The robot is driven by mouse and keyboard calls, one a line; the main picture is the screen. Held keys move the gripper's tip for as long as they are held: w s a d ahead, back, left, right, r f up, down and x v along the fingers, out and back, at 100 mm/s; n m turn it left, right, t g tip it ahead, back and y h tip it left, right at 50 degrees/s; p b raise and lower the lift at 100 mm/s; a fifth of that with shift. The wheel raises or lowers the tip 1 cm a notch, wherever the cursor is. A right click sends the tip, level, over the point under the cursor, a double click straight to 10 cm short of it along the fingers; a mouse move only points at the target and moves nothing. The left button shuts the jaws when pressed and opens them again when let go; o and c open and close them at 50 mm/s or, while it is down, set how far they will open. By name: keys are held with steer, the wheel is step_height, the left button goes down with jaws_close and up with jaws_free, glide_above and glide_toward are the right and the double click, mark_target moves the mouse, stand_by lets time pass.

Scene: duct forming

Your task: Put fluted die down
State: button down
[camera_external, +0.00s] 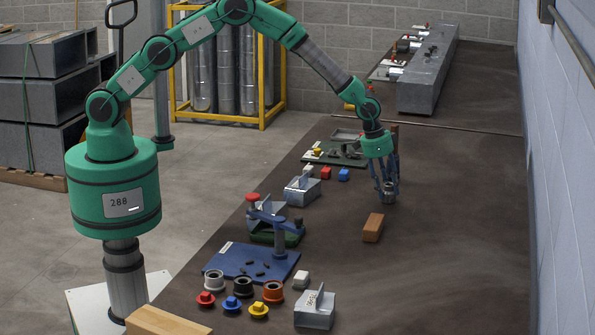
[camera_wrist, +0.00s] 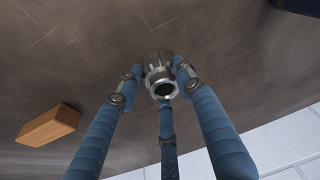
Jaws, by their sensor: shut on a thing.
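The fluted die (camera_wrist: 160,80) is a grey metal ring-like part with a ribbed rim and a hole in its middle. In the wrist view it sits between the blue fingers of my gripper (camera_wrist: 158,88), which are shut on it. In the external view the die (camera_external: 389,187) shows at the fingertips of my gripper (camera_external: 388,185), low over the dark tabletop (camera_external: 450,220). I cannot tell whether the die touches the table. Part of its side is hidden by the fingers.
An orange-brown block (camera_external: 373,228) lies just in front of the gripper; it also shows in the wrist view (camera_wrist: 48,126). Red (camera_external: 325,173) and blue (camera_external: 344,174) blocks lie to the left. A blue fixture plate (camera_external: 235,262) stands nearer. The table's right side is clear.

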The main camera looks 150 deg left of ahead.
steer(key=c, duration=1.2)
jaws_free()
steer(key=shift+f, duration=0.1)
steer(key=shift+o, duration=0.2)
steer(key=p+v, duration=0.1)
steer(key=v, duration=1.1)
